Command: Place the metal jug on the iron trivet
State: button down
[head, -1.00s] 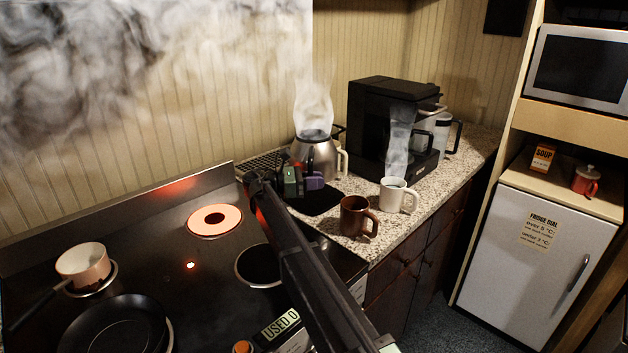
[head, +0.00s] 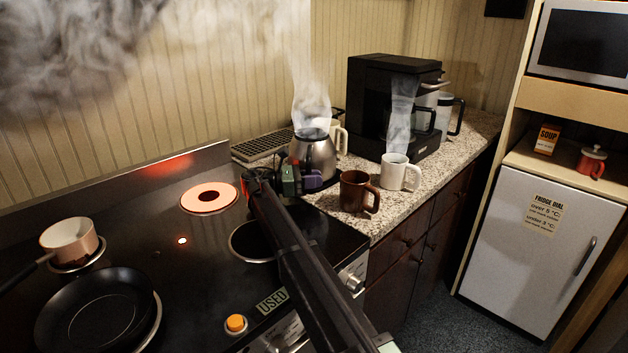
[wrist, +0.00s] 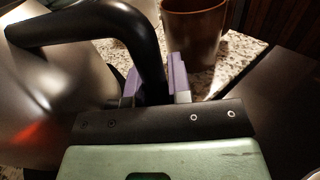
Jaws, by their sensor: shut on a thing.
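The metal jug (head: 314,158) is brushed steel and upright at the left end of the granite counter, with steam rising from its top. My gripper (head: 296,181) is shut on its black handle (wrist: 150,55), purple fingers on both sides, as the wrist view shows. The jug's steel body fills the left of the wrist view (wrist: 45,100). A dark slatted metal grate (head: 262,146) lies behind and left of the jug; I cannot tell whether it is the iron trivet.
A brown mug (head: 355,190) stands close right of the jug, with a steaming white mug (head: 396,172) beyond it. A black coffee maker (head: 385,105) stands behind. A red-glowing burner (head: 210,198) is left of my gripper. A cream mug (head: 338,136) is partly hidden behind the jug.

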jog(key=shift+f, duration=0.2)
dwell(0.4)
jog(key=c, duration=0.7)
grip_release()
jog(key=shift+o, duration=0.2)
jog(key=a, duration=0.3)
jog(key=s+a, duration=0.1)
jog(key=a, duration=0.6)
jog(key=shift+s+a, duration=0.15)
jog(key=shift+a, duration=0.25)
